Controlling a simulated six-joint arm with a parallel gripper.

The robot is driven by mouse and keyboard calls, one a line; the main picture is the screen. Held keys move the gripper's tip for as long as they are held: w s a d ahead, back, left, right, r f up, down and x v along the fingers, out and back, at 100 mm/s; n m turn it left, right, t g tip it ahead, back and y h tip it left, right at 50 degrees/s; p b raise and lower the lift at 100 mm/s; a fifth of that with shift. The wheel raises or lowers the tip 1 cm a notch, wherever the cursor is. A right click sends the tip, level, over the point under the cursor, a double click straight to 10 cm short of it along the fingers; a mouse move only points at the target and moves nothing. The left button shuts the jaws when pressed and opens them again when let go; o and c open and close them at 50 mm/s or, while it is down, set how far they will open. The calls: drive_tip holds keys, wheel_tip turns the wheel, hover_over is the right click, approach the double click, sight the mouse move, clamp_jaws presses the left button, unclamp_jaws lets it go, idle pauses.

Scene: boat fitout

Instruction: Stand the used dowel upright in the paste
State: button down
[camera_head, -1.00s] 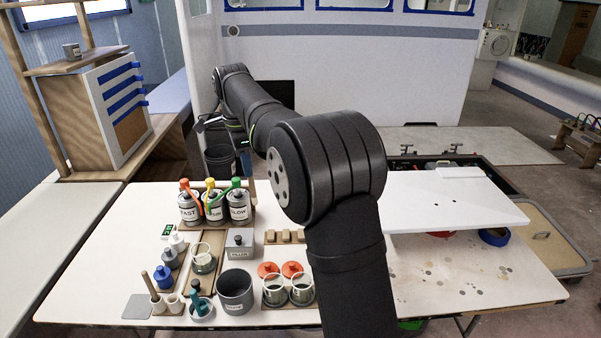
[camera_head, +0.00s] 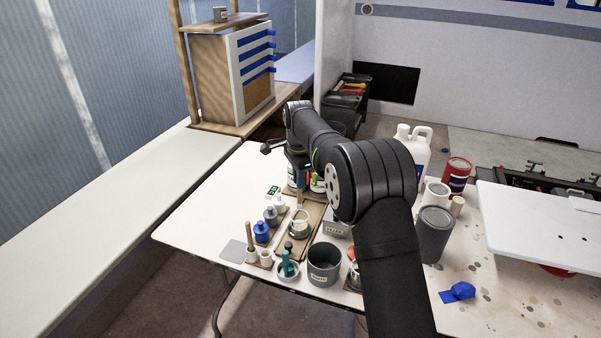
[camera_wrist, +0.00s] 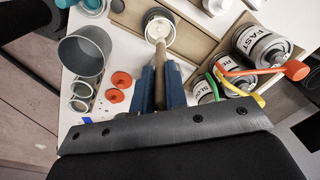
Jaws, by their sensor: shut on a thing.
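My gripper (camera_wrist: 160,88) has two blue fingers, shut on a thin wooden dowel (camera_wrist: 160,72) between them. In the wrist view the dowel's far end overlaps a pale round cup of paste (camera_wrist: 165,33); I cannot tell whether it touches the paste. In the head view this cup (camera_head: 299,229) stands on a wooden board near the table's front. My arm and the labelled cans partly hide the fingers in the head view.
A grey bucket (camera_head: 324,262) stands right of the cup. Blue and grey bottles (camera_head: 261,232), a teal bottle (camera_head: 287,265) and another stick in a small cup (camera_head: 250,244) stand left and in front. Labelled cans (camera_wrist: 262,47) stand close to the gripper.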

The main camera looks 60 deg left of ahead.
sight(298, 206)
drive_tip(key=shift+w+a+f, duration=0.1)
drive_tip(key=shift+a+f, duration=0.05)
drive_tip(key=shift+f, duration=2.4)
drive_tip(key=shift+a+f, duration=0.1)
drive_tip(key=shift+f, duration=2.4)
drive_tip(key=c, duration=1.7)
unclamp_jaws()
drive_tip(key=shift+r, duration=0.3)
drive_tip(key=shift+d+r, duration=0.1)
drive_tip(key=shift+r, duration=1.35)
drive_tip(key=o, duration=0.5)
